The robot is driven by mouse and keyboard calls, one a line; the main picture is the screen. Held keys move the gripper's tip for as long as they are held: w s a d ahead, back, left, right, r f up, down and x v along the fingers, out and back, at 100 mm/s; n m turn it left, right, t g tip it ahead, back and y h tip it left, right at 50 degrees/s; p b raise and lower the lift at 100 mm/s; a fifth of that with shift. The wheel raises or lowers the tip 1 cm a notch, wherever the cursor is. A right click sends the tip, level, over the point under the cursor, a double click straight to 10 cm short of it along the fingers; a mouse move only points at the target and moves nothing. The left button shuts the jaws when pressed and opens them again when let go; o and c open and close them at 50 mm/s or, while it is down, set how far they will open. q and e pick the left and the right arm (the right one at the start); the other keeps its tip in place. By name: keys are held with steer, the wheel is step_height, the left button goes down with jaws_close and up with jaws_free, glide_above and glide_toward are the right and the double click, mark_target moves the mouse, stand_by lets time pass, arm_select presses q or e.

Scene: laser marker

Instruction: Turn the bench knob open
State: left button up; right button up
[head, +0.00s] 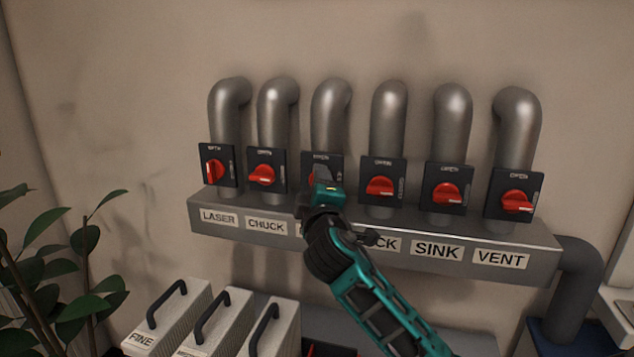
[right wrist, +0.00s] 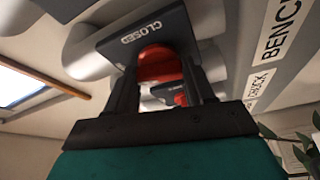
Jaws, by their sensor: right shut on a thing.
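The bench knob is the red knob (head: 311,181) on the third black plate from the left, mostly hidden behind my gripper in the head view. In the right wrist view the red knob (right wrist: 158,64) sits between my two dark fingers, with "CLOSED" on its plate and the BENCH label (right wrist: 279,30) beside it. My right gripper (head: 321,177) is shut on this knob. The way its handle points cannot be told clearly. My left gripper is not in view.
The neighbouring chuck knob (head: 262,175) and the fourth knob (head: 380,186) stand close on either side. A grey labelled rail (head: 400,225) runs below the plates. Handled boxes (head: 205,315) stand at the lower left, beside a plant (head: 60,265).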

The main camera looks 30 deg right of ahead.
steer(key=shift+n+g+y, duration=0.4)
steer(key=shift+n+g, duration=0.1)
steer(key=shift+n, duration=1)
steer(key=o, duration=1)
steer(key=shift+o, duration=0.2)
steer(key=v, duration=1.3)
steer(key=shift+b, duration=0.35)
